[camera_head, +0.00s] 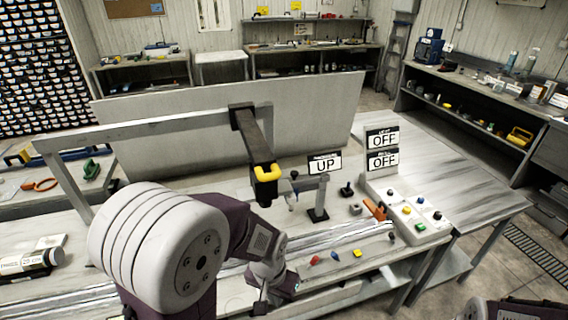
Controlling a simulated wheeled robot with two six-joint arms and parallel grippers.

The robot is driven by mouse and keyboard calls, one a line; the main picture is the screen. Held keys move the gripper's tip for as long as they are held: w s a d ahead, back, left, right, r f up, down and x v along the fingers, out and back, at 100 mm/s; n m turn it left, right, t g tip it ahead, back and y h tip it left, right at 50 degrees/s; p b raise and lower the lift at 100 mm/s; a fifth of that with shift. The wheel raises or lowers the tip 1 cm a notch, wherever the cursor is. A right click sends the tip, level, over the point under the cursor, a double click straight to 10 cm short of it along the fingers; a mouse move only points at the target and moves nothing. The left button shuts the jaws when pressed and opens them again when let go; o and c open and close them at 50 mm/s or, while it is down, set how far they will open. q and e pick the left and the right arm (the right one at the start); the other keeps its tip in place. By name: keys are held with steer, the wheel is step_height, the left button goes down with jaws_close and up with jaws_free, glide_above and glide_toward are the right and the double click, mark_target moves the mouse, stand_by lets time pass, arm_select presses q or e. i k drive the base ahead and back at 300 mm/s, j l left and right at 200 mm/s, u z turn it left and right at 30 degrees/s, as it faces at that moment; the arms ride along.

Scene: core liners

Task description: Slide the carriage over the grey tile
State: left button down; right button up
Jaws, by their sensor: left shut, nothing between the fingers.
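The carriage seems to be the dark arm (256,140) on the grey overhead rail (150,128); it reaches forward to a yellow handle (267,173). Below it is the bench with long pale metal strips. I cannot pick out the grey tile for certain. My left gripper (261,307) is shut and empty, low at the front of the bench, below and apart from the yellow handle. My left arm hides part of the bench. Only a piece of my right arm shows at the lower right corner; its gripper is out of view.
A sign reading UP (324,163) stands by a small grey post (319,198). Two OFF signs (382,150) stand behind a white button box (408,212). Small coloured pieces, including a yellow one (357,253), lie along the front edge. A bottle (28,262) lies at left.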

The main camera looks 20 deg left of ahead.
mark_target(243, 116)
steer(key=k+j+u, duration=0.1)
steer(key=u, duration=0.8)
steer(key=k+j, duration=0.05)
